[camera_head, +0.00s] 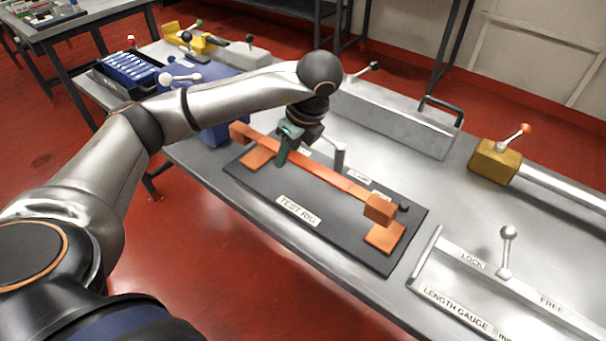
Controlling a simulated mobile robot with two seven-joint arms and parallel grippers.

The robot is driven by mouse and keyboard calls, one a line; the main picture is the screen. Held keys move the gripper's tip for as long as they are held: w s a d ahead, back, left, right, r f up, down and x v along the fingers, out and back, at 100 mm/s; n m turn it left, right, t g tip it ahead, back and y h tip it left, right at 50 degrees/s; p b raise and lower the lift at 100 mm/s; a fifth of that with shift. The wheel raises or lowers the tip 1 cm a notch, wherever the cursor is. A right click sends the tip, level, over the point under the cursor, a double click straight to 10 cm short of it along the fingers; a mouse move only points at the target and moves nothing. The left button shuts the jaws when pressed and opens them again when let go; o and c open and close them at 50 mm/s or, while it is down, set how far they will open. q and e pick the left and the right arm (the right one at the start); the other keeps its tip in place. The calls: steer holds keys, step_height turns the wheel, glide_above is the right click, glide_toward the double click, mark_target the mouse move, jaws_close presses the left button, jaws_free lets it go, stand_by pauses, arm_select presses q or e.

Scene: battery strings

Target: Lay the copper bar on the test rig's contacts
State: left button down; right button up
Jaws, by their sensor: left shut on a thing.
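The copper bar (330,177) is long, with a thicker block at each end. It runs lengthwise over the black test rig (232,170), which is labelled TEST RIG. The rig has two flat copper contacts, one at its left end (257,158) and one at its right end (384,238). The bar's end blocks show just behind and above these contacts; I cannot tell whether they touch. My left gripper (284,156) reaches down from above and is shut on the bar, left of its middle. Its far finger is partly hidden. My right gripper is out of view.
A length gauge (425,262) with a LOCK/FREE lever (506,250) lies right of the rig. A long grey metal box (390,115) with a black handle stands behind it. A yellow block clamp (495,160) is at back right. A blue unit (215,125) stands left of the rig.

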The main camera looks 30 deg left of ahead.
arm_select(q)
steer(key=w+f, duration=0.1)
steer(key=d+f, duration=0.1)
steer(key=shift+w+f+b, duration=0.3)
steer(key=shift+w+b, duration=0.05)
steer(key=shift+w+d+f, duration=0.15)
steer(key=shift+w+f, duration=0.15)
steer(key=shift+w, duration=0.05)
steer(key=shift+w+d+f, duration=0.1)
steer(key=shift+f, duration=0.1)
step_height(320, 180, down, 4)
steer(key=shift+w+r, duration=0.15)
steer(key=shift+r, duration=0.1)
steer(key=c, duration=0.6)
jaws_free()
steer(key=shift+d, duration=0.1)
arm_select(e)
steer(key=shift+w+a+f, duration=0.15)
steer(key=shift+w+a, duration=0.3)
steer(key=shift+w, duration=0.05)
arm_select(q)
steer(key=shift+p+v, duration=1.5)
steer(key=shift+v, duration=4.45)
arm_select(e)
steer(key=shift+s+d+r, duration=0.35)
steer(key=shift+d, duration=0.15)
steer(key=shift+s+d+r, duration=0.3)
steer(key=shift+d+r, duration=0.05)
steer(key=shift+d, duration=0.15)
